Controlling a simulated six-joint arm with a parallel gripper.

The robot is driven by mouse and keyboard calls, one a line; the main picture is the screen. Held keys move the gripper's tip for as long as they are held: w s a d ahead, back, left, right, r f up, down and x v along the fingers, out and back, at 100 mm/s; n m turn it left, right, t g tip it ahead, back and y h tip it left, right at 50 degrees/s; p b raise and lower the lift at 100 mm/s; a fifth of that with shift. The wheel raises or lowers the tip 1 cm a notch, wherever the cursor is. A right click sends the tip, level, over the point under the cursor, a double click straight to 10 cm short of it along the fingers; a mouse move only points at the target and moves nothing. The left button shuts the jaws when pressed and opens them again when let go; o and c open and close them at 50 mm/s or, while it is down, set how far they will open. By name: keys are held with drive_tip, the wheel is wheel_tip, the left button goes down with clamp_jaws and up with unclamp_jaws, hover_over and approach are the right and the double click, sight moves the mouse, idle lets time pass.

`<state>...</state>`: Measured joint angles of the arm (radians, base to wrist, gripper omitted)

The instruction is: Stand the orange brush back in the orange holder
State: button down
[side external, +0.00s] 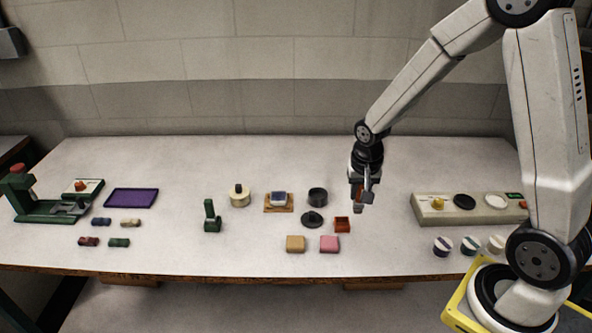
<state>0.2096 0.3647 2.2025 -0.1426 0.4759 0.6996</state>
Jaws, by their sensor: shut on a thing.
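The orange holder (342,225) is a small open box on the table, right of centre, and nothing stands in it. My gripper (359,203) is above the table, just behind and to the right of the holder. It points down and is shut on the orange brush (358,209). Only a small part of the brush shows below the fingers; the rest is hidden by them. The brush is apart from the holder.
A dark round lid (312,219) and dark pot (318,197) stand left of the holder. Yellow (296,244) and pink (330,243) blocks lie in front. A green brush and holder (212,216) stand farther left. A beige panel (468,209) is at right.

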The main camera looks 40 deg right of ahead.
drive_tip(key=w+f, duration=0.4)
drive_tip(key=f, duration=0.1)
drive_tip(key=shift+d, duration=0.4)
drive_tip(key=shift+w+f, duration=0.1)
drive_tip(key=shift+f, duration=0.05)
drive_tip(key=shift+w+f, duration=0.15)
drive_tip(key=shift+f, duration=1.6)
drive_tip(key=shift+f, duration=0.15)
drive_tip(key=shift+c, duration=2.4)
unclamp_jaws()
wheel_tip(320, 180, up, 12)
drive_tip(key=s+a, duration=0.1)
